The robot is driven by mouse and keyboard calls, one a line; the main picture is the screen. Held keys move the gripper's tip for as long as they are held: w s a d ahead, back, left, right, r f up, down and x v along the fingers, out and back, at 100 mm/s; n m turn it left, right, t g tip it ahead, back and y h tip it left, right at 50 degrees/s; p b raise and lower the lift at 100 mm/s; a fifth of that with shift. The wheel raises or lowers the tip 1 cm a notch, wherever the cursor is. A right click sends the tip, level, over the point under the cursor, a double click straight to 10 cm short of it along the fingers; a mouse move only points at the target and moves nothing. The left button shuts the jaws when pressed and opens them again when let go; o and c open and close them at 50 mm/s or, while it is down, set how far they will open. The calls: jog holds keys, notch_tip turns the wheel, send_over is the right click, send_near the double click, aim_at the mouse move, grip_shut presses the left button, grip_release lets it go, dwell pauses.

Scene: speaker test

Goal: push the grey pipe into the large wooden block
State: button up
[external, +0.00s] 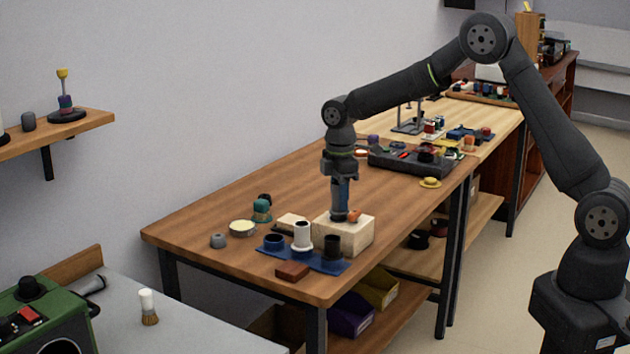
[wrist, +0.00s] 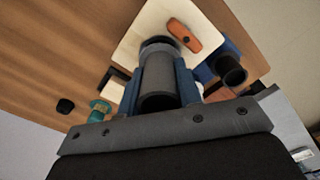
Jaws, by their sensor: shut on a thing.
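The large wooden block (external: 352,240) is pale and sits on the brown table near its front corner. Its top also shows in the wrist view (wrist: 137,40). My gripper (external: 340,200) points down over the block, its blue fingers (wrist: 187,80) shut on the grey pipe (wrist: 158,78) from both sides. The pipe's far end meets a dark round shape (wrist: 159,42) at the block's top. I cannot tell how deep the pipe sits in the block. An orange piece (wrist: 184,36) lies on the block beside the pipe, and shows in the external view (external: 354,215).
A blue mat (external: 328,266) in front of the block holds a white cylinder (external: 302,236), a black cup (external: 332,247) and a blue cup (external: 274,242). A reddish block (external: 292,271) lies near the table edge. The table's left and middle parts are mostly clear.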

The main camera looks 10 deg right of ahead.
jog(key=shift+f, duration=0.85)
dwell(0.5)
jog(key=o, duration=1)
jog(key=shift+r, duration=3.8)
